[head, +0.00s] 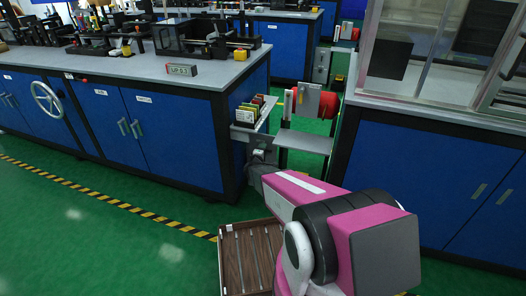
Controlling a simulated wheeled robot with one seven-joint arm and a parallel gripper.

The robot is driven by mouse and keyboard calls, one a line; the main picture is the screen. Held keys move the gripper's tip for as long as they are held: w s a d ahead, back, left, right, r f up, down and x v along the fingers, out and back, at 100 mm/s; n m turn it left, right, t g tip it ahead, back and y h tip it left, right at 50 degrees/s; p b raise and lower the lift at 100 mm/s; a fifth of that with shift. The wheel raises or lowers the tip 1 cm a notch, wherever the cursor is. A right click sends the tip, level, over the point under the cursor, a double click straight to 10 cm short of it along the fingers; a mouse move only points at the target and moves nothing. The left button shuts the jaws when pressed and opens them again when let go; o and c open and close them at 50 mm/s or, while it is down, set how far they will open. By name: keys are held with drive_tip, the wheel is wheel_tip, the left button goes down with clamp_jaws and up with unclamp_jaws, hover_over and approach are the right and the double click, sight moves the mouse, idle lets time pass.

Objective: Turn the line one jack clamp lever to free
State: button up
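A payoff stand (304,141) with a grey plate and upright posts stands in the gap between the two blue benches. A red rounded part (328,105) and a pale block (308,99) sit at its top. I cannot make out a jack clamp lever on it, nor a line number. My pink and grey arm reaches from the lower right towards the stand. My gripper (259,158) is at the arm's far end, low in front of the stand and below a small shelf. It is small and dark, so its fingers and any contact cannot be told.
The small shelf (244,130) on the left bench's end holds several upright coloured pieces (249,110). A brown slatted tray (231,265) lies on the floor beside my arm. A glazed cabinet (422,88) tops the right bench. Green floor is free at left.

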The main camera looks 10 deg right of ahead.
drive_tip(key=shift+s, duration=0.1)
drive_tip(key=v, duration=1)
drive_tip(key=shift+s+a, duration=0.2)
drive_tip(key=shift+s, duration=0.05)
